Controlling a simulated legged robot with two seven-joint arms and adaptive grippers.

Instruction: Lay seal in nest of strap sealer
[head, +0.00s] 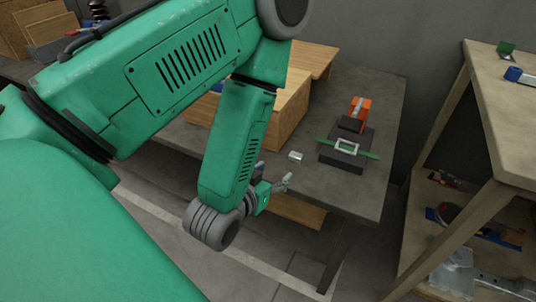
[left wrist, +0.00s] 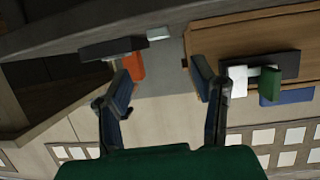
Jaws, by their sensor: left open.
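The seal (head: 296,156) is a small silvery piece lying on the grey bench, left of the strap sealer. The sealer (head: 344,160) has a dark base and an orange part (head: 360,107) at its back. A pale rectangular frame, seemingly the nest (head: 346,145), sits on its base, with a green strap (head: 370,155) across. My left gripper (head: 277,184) is open and empty, near the bench's front edge, apart from the seal. In the left wrist view its open fingers (left wrist: 160,72) show; a small grey piece, likely the seal (left wrist: 158,34), lies beyond them. My right gripper is not in view.
Wooden boxes (head: 292,112) stand on the bench behind my left forearm. The bench (head: 378,190) is clear right of the sealer. A wooden shelf (head: 500,120) with several items stands at the right. The left wrist view also shows dark, green and blue items (left wrist: 270,85).

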